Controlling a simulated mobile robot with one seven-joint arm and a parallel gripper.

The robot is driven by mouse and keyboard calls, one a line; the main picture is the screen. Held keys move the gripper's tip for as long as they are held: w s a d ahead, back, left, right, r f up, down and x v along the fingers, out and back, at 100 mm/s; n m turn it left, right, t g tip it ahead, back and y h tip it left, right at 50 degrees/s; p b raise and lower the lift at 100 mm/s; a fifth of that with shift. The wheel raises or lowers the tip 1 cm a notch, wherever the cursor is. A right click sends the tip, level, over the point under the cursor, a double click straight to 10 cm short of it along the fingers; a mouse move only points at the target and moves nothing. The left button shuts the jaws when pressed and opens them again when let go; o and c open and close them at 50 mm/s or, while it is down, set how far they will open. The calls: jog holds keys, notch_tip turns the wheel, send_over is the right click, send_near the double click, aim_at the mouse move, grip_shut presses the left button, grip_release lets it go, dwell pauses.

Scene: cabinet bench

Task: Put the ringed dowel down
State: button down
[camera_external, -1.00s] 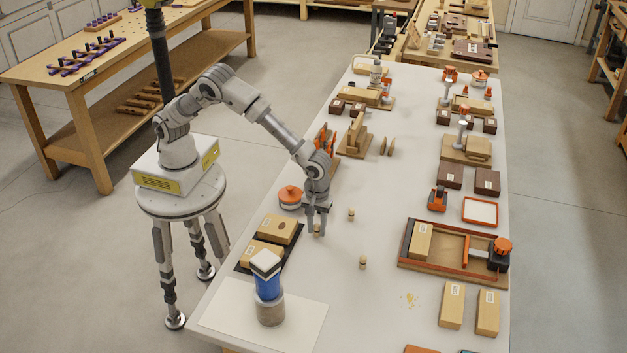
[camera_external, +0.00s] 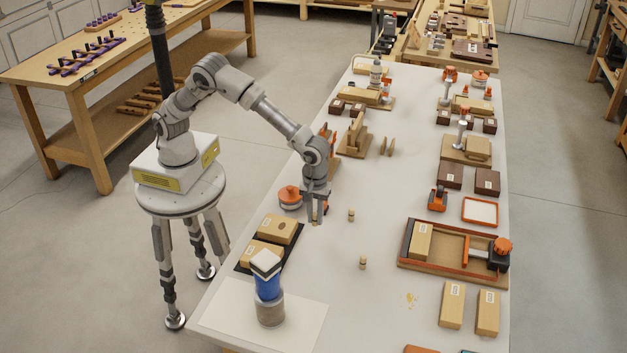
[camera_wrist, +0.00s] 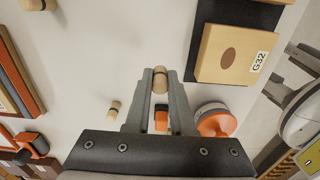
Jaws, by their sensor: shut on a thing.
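My gripper (camera_external: 317,221) is just above the white bench, shut on a small wooden dowel. In the wrist view the dowel (camera_wrist: 160,79) sits between the two fingertips; its ring is too small to make out clearly. A second dowel (camera_external: 351,215) stands on the bench to the right of my gripper, and it also shows in the wrist view (camera_wrist: 113,109). A third dowel (camera_external: 363,262) stands nearer the bench's front and shows at the top of the wrist view (camera_wrist: 37,4).
A black tray with tan blocks (camera_external: 278,228) lies left of my gripper, and an orange-lidded round jar (camera_external: 290,196) stands behind it. A blue-and-white object on a cylinder (camera_external: 268,285) stands on a pale board in front. The bench between the dowels and the orange-edged frame (camera_external: 405,262) is mostly clear.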

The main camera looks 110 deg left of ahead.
jog(key=s+d+r+p, duration=0.1)
jog(key=s+d+r, duration=0.5)
jog(key=s+d, duration=0.2)
jog(key=s+d+n+p, duration=0.1)
jog(key=s+d, duration=0.6)
jog(key=d, duration=0.3)
jog(key=s+d+n+p, duration=0.1)
jog(key=s+d, duration=0.5)
jog(key=d, duration=0.3)
jog(key=s+d+p, duration=0.1)
jog(key=s+d, duration=0.6)
jog(key=d, duration=0.3)
jog(key=b, duration=0.1)
send_over(212, 313)
notch_tip(212, 313, down, 6)
jog(key=shift+s+f, duration=0.1)
jog(key=shift+f, duration=0.1)
jog(key=shift+f+b, duration=0.3)
jog(key=shift+f, duration=1.7)
jog(key=shift+f, duration=0.1)
jog(key=shift+f, duration=0.15)
jog(key=c, duration=0.8)
grip_release()
jog(key=shift+o, duration=0.2)
